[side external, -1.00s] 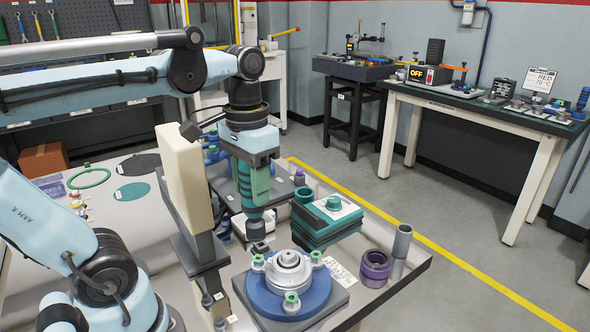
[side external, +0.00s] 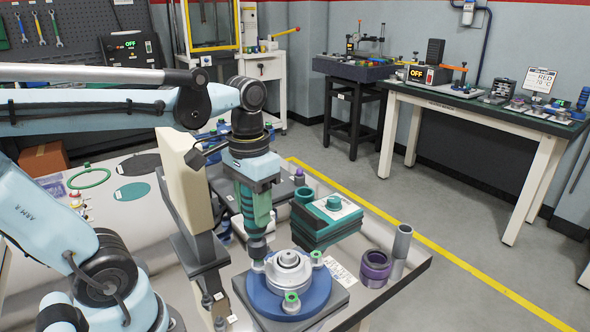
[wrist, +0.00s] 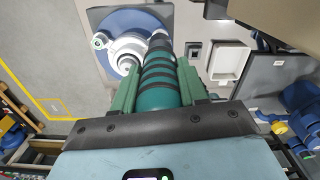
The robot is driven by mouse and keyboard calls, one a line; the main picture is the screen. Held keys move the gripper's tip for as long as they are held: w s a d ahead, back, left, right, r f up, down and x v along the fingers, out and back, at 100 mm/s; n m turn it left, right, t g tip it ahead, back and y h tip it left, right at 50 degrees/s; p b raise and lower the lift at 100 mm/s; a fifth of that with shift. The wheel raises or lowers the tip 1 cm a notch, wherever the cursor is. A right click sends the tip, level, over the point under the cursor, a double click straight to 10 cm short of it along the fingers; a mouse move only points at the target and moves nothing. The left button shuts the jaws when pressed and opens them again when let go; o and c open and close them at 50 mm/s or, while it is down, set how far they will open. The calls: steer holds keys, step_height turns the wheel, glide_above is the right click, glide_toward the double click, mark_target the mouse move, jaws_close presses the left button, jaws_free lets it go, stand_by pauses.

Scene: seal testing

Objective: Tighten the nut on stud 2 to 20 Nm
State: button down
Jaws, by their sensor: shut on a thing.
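My gripper (side external: 255,200) is shut on a green and black power driver (side external: 258,222), which hangs roughly upright with its dark socket down. The driver also fills the middle of the wrist view (wrist: 160,82), between green jaws. The round blue flange fixture (side external: 262,300) carries a silver hub (side external: 289,268) and studs with green-topped nuts, one at the front (side external: 291,300) and one at the right (side external: 316,257). The socket is at the left rear stud, whose nut it mostly hides. I cannot tell whether it touches, or which stud is number 2.
A green box-shaped unit (side external: 330,215) stands behind the fixture. A purple ring (side external: 375,268) and a grey cylinder (side external: 402,240) are to its right. A beige upright housing (side external: 183,185) stands close left of the driver. A green ring (side external: 89,178) lies on the left tabletop.

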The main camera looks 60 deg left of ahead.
steer(key=shift+f, duration=1)
stand_by(1.8)
steer(key=shift+r, duration=0.1)
steer(key=shift+r, duration=2.45)
